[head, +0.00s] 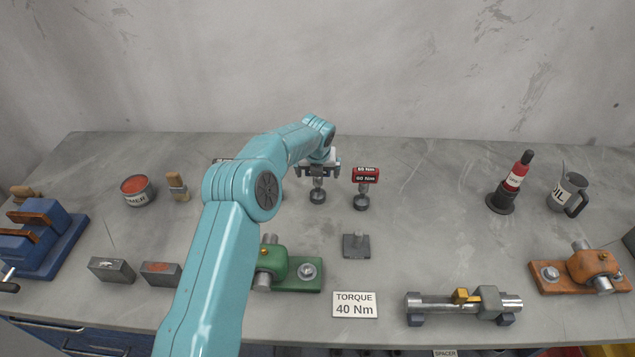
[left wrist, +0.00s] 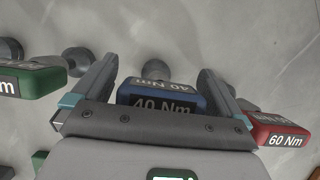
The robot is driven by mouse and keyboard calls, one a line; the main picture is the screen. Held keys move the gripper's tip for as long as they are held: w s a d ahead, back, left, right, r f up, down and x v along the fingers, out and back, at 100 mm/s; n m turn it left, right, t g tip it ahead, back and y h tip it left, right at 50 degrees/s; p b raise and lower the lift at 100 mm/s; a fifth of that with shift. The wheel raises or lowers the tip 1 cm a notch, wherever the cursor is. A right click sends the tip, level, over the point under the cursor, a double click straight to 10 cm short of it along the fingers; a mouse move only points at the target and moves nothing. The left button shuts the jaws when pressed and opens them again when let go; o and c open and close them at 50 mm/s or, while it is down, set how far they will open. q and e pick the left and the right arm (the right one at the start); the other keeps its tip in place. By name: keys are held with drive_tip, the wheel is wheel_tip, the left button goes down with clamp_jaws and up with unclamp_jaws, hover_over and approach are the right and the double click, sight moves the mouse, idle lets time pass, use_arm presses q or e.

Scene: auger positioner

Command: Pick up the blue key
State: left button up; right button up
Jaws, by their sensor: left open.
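The blue key (left wrist: 160,94), marked 40 Nm, stands upright on the bench between the two fingers of my left gripper (left wrist: 158,68) in the left wrist view. The gripper is open, with a gap showing on each side of the blue head. In the head view my left gripper (head: 318,170) comes down from above over the key. There the blue head is mostly hidden, and the grey stem and round foot (head: 318,195) show below the fingers. My right gripper is not in view.
A red 60 Nm key (head: 366,175) stands close on the right, and a green key (left wrist: 38,80) stands on the left. A small grey block with a post (head: 356,245) and a "TORQUE 40 Nm" sign (head: 355,304) are nearer the front. A green clamp (head: 290,272) sits beside my arm.

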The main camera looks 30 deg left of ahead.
use_arm(q)
drive_tip(key=shift+s+d+r, duration=0.2)
drive_tip(key=shift+s+r, duration=0.05)
drive_tip(key=shift+r, duration=0.05)
drive_tip(key=shift+c, duration=0.3)
drive_tip(key=shift+w+a+f, duration=0.1)
drive_tip(key=shift+w+f, duration=0.1)
drive_tip(key=c, duration=1)
